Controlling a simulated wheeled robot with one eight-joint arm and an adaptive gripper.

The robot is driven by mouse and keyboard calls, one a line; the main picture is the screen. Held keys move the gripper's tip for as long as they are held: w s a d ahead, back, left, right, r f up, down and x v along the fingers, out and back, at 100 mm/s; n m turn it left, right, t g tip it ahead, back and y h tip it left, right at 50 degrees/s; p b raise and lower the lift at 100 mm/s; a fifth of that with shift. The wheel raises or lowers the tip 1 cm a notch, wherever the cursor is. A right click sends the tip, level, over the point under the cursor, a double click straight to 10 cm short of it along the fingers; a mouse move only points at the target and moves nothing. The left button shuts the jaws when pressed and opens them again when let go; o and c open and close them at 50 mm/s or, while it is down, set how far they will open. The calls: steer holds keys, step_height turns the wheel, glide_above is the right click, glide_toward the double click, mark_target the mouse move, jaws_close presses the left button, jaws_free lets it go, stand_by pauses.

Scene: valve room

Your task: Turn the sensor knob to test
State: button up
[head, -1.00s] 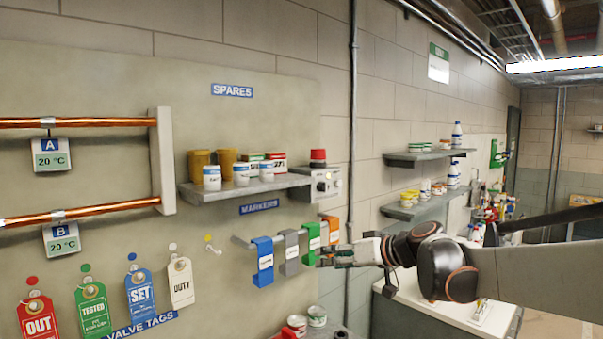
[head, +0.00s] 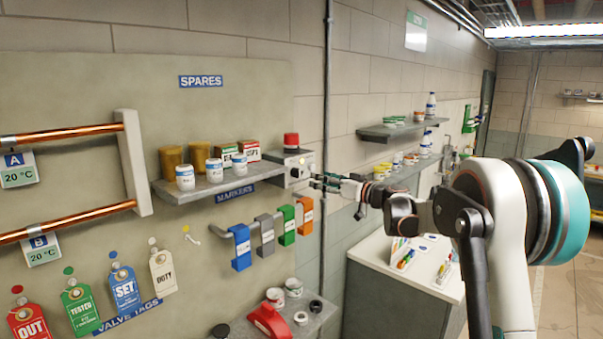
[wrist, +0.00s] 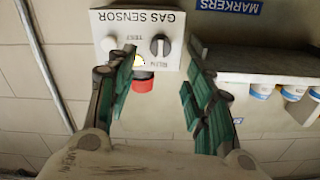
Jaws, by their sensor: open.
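The gas sensor is a pale grey box (head: 293,168) at the right end of the spares shelf, with a red cap (head: 291,140) on top. In the wrist view the box (wrist: 178,22) appears upside down, lettered GAS SENSOR. Its dark round knob (wrist: 160,45) has lettering reading TEST beside it, and a second label near it looks like RUN. Which label the knob points to is unclear. My gripper (head: 318,182) is open just right of the box. In the wrist view its green-padded fingers (wrist: 162,58) are spread either side of the knob, apparently not touching it.
A vertical pipe (head: 326,120) runs on the wall to the right.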

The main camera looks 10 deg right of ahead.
mark_target(300, 174)
steer(key=p+x, duration=0.1)
steer(key=x, duration=0.8)
steer(key=shift+w+a+p, duration=0.25)
steer(key=shift+w+p, duration=0.05)
steer(key=c, duration=1.1)
